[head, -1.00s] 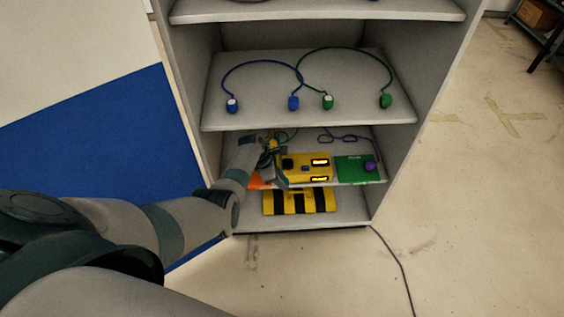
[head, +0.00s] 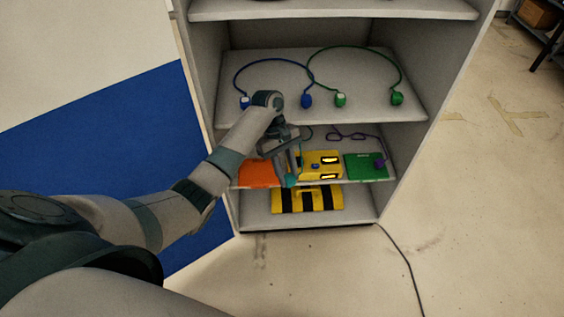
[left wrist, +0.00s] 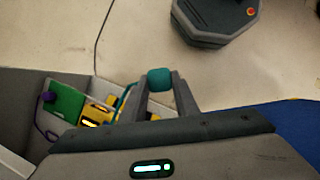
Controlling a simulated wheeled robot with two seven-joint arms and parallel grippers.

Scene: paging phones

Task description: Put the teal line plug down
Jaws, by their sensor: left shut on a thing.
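The teal line plug (left wrist: 160,79) is between the fingertips of my left gripper (left wrist: 159,84) in the left wrist view. In the head view the teal plug (head: 291,180) shows at the lower end of the left gripper (head: 289,172), at the front edge of the shelf that bears the yellow phone unit (head: 312,159). The gripper is shut on it. A teal cord (left wrist: 127,100) runs from the plug side towards the shelf. I cannot tell whether the plug touches the shelf. My right gripper is not in view.
An orange panel (head: 260,173) lies left of the yellow unit, and a green panel (head: 365,167) with a purple plug (head: 380,163) lies right. Blue (head: 306,100) and green (head: 340,99) plugs rest on the shelf above. A yellow-black striped piece (head: 307,199) is below.

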